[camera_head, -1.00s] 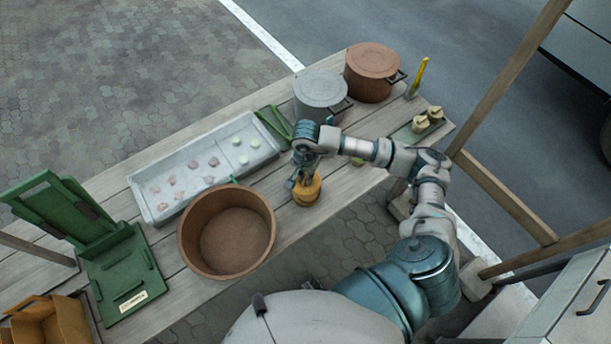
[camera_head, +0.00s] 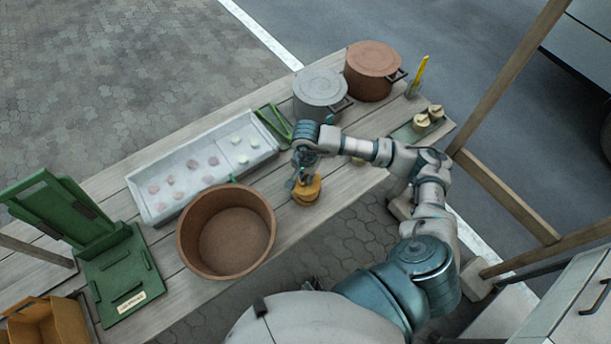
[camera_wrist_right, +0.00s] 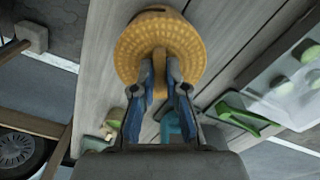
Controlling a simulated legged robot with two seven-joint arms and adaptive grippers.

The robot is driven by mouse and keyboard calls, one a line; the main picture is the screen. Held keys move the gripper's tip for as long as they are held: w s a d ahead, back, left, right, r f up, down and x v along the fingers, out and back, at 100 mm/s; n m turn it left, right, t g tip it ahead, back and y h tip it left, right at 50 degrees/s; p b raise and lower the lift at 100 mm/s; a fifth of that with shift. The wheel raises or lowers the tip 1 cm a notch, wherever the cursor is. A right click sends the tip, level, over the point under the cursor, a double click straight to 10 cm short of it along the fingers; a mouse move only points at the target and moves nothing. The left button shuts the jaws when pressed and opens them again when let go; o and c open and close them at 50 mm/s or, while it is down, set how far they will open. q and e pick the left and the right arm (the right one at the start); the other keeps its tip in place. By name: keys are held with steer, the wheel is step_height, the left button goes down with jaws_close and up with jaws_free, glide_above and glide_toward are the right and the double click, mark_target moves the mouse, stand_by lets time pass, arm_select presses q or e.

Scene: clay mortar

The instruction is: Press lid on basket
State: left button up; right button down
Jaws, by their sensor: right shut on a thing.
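The small yellow-orange basket (camera_head: 306,197) stands near the front edge of the wooden table. The lid (camera_wrist_right: 195,48) is a round woven disc of the same colour with a raised grip at its middle; it shows in the right wrist view. My right gripper (camera_wrist_right: 161,68) is shut on the lid's grip, with one finger on each side. In the head view my right gripper (camera_head: 302,176) is directly above the basket and covers part of the lid. The lid looks slightly tilted over the basket; I cannot tell whether it is fully seated. My left gripper is not in view.
A large brown tub (camera_head: 227,231) stands left of the basket, with a pale tray (camera_head: 165,198) of small pieces behind it. A grey pot (camera_head: 321,94) and a brown pot (camera_head: 372,72) stand at the back. A green press (camera_head: 118,272) stands at left.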

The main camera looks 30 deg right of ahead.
steer(key=shift+f+b, duration=0.2)
steer(key=shift+b, duration=0.15)
stand_by(0.3)
stand_by(0.4)
steer(key=c, duration=0.6)
jaws_free()
steer(key=shift+c, duration=0.2)
steer(key=shift+r, duration=0.15)
steer(key=shift+r+p, duration=1.4)
steer(key=shift+r, duration=1.55)
jaws_close()
